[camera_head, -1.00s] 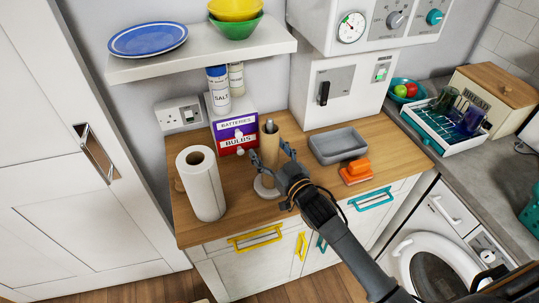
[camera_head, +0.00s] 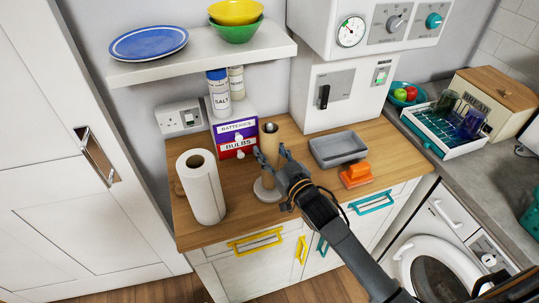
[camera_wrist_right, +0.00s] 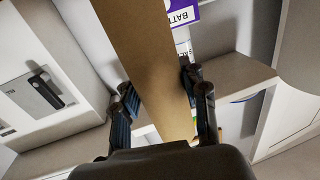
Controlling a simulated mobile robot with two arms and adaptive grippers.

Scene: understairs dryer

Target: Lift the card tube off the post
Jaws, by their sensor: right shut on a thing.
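The brown card tube (camera_head: 269,148) stands about upright on the wooden counter, over a post with a round pale base (camera_head: 267,190). My right gripper (camera_head: 271,157) reaches in from the lower right and is shut on the tube. In the right wrist view the tube (camera_wrist_right: 150,50) runs between the two fingers of this gripper (camera_wrist_right: 160,92). The post inside the tube is mostly hidden, and I cannot clearly tell how far the tube sits above the base. My left gripper is not in view.
A white paper roll (camera_head: 202,190) stands left of the tube. A batteries and bulbs box (camera_head: 236,137) is behind it. A grey tray (camera_head: 338,149) and an orange block (camera_head: 357,173) lie to the right. A white shelf (camera_head: 200,58) with dishes hangs above, at the left.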

